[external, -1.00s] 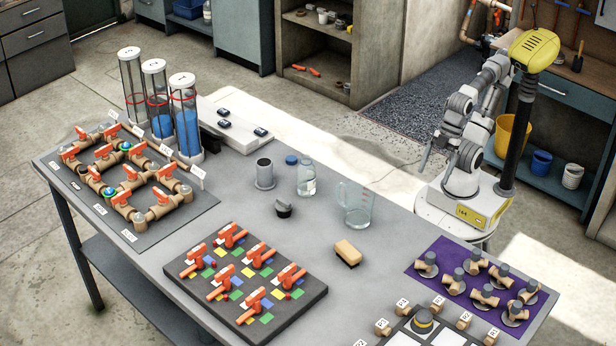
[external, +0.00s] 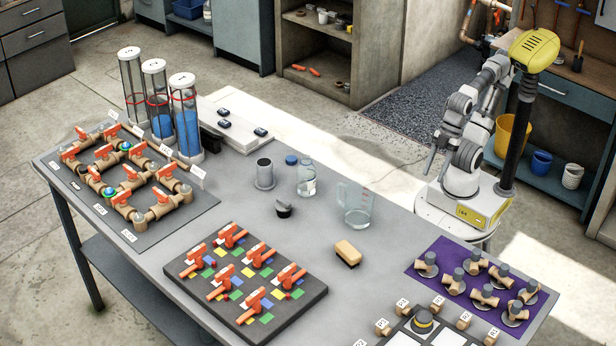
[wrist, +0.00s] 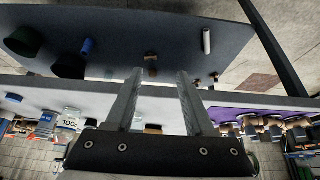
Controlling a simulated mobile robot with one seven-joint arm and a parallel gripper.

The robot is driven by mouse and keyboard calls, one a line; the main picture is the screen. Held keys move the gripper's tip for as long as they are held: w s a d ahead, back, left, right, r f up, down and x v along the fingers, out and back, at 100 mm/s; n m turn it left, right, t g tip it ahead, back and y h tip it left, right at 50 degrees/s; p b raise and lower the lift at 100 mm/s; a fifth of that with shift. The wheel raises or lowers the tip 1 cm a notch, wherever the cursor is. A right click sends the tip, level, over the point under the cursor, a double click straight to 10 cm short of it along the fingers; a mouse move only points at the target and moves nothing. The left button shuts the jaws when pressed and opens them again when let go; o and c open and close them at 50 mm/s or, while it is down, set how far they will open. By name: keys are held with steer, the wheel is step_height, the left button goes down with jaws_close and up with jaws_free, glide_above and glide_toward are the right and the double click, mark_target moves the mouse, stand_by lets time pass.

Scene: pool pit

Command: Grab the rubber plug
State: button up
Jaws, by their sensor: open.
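I cannot tell for sure which thing is the rubber plug. A small dark stopper-like piece (external: 283,209) sits on the grey tabletop (external: 230,200) in the external view, left of the measuring jug. The wrist view, upside down, shows the table's lower shelf (wrist: 185,35) with a brown piece (wrist: 151,58) near its middle, beyond my fingertips. A dark green round piece (wrist: 24,41), a black piece (wrist: 68,66) and a blue cylinder (wrist: 87,48) are also there. My gripper (wrist: 160,74) is open and empty, beside the table and apart from everything. It is small in the external view (external: 431,160).
The table edge crosses the wrist view close to my fingers. A white cylinder (wrist: 206,41) is on the shelf.

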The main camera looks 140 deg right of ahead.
steer(key=w+d+r+n+g+h+p, duration=0.25)
steer(key=w+d+r+n+p, duration=0.2)
steer(key=w, duration=0.55)
steer(key=w+d+r+n+g+h+p, duration=0.1)
steer(key=w+d+r+n+h+p, duration=0.2)
steer(key=w+d+r+p, duration=0.55)
steer(key=n+g+h+p, duration=0.2)
steer(key=n+h+p, duration=0.55)
steer(key=n, duration=0.25)
glide_toward(277, 200)
steer(key=d, duration=0.2)
steer(key=s+d+p, duration=0.1)
steer(key=shift+f, duration=0.25)
steer(key=shift+w+d+f+n, duration=0.2)
steer(key=shift+w+f+n, duration=0.3)
steer(key=shift+f, duration=0.15)
steer(key=x, duration=0.7)
steer(key=shift+s+d+f, duration=0.1)
steer(key=shift+s+f, duration=0.25)
